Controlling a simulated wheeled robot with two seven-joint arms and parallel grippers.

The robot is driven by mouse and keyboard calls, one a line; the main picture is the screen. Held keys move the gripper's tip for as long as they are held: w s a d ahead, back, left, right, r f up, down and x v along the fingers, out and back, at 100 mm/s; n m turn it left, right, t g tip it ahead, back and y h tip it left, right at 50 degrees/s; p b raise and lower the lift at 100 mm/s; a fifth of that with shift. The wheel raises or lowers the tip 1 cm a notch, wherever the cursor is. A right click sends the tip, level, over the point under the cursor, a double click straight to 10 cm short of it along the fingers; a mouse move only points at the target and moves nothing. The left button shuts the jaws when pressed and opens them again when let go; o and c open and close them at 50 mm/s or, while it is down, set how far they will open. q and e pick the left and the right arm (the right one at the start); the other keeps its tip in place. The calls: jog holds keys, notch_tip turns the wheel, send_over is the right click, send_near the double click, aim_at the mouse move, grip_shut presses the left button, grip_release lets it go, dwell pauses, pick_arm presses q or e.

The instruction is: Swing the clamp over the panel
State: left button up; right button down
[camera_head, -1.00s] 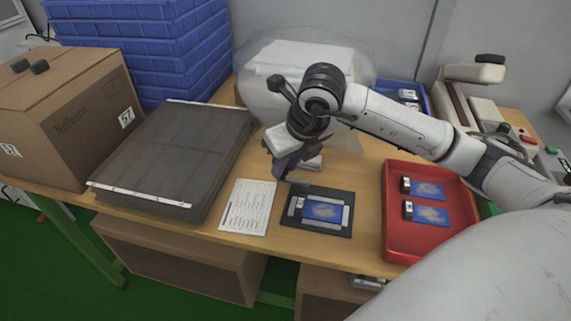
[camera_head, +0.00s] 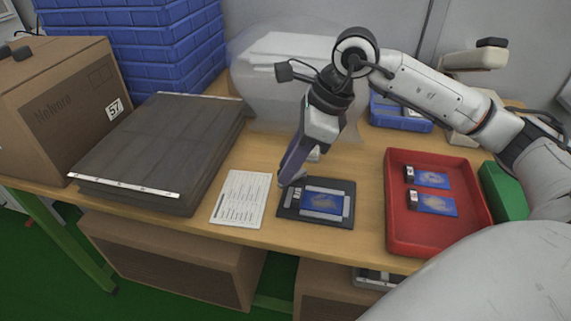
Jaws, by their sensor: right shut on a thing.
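The blue panel (camera_head: 322,203) lies flat in a dark fixture (camera_head: 347,219) near the table's front edge. My right gripper (camera_head: 291,180) reaches down to the fixture's back left corner, left of the panel's far side. It is shut on the clamp, a small dark part that the fingers mostly hide. The clamp's exact angle cannot be told. My left gripper is not in view.
A red tray (camera_head: 396,238) with two similar blue panels stands right of the fixture. A printed sheet (camera_head: 239,198) and a large dark case (camera_head: 165,145) are to the left. A clear bag covers something white (camera_head: 290,50) behind. Blue crates (camera_head: 140,45) are stacked at the back left.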

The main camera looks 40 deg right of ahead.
jog(key=n, duration=0.1)
jog(key=s+n+g, duration=0.1)
jog(key=n, duration=0.1)
jog(key=n+y, duration=0.1)
jog(key=shift+s+d+r+g+b, duration=0.1)
jog(key=shift+s+d+g+b, duration=0.2)
jog(key=shift+d, duration=0.1)
jog(key=shift+s+d+n+g, duration=0.2)
jog(key=shift+n+g, duration=0.05)
jog(key=shift+n, duration=0.55)
jog(key=shift+s+d+n+g, duration=0.15)
jog(key=shift+n+g, duration=0.1)
jog(key=shift+n, duration=0.55)
jog(key=c, duration=1.5)
grip_release()
jog(key=shift+s, duration=0.1)
jog(key=shift+c, duration=0.2)
jog(key=p+v, duration=0.1)
jog(key=v, duration=0.9)
jog(key=shift+d, duration=0.15)
